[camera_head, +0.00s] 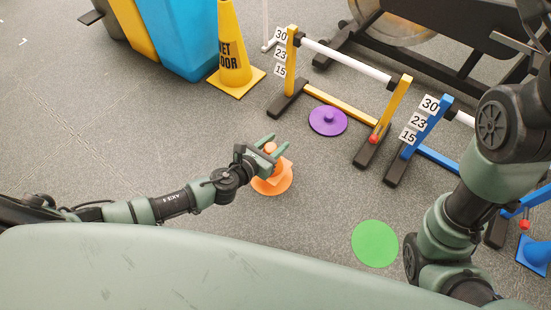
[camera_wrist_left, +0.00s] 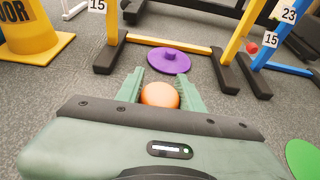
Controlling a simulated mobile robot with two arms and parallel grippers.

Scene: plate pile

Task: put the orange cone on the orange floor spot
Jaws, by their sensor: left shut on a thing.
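My left gripper (camera_head: 272,147) is shut on the orange cone (camera_head: 279,166), holding it near its rounded top. The cone is over the orange floor spot (camera_head: 269,190), and its base overlaps the spot in the head view. I cannot tell whether the base touches the floor. In the left wrist view, the cone's round orange top (camera_wrist_left: 160,95) sits between the two green fingers, and the rest of it is hidden. My right arm shows at the right of the head view, but its gripper cannot be made out.
A purple floor spot (camera_head: 318,128) bears a small purple thing. A green spot (camera_head: 375,244) is bare. A yellow hurdle (camera_head: 292,60) and a blue hurdle (camera_head: 428,127) stand beyond. A wet-floor cone (camera_head: 232,55) is behind; a blue cone (camera_head: 538,251) is far right.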

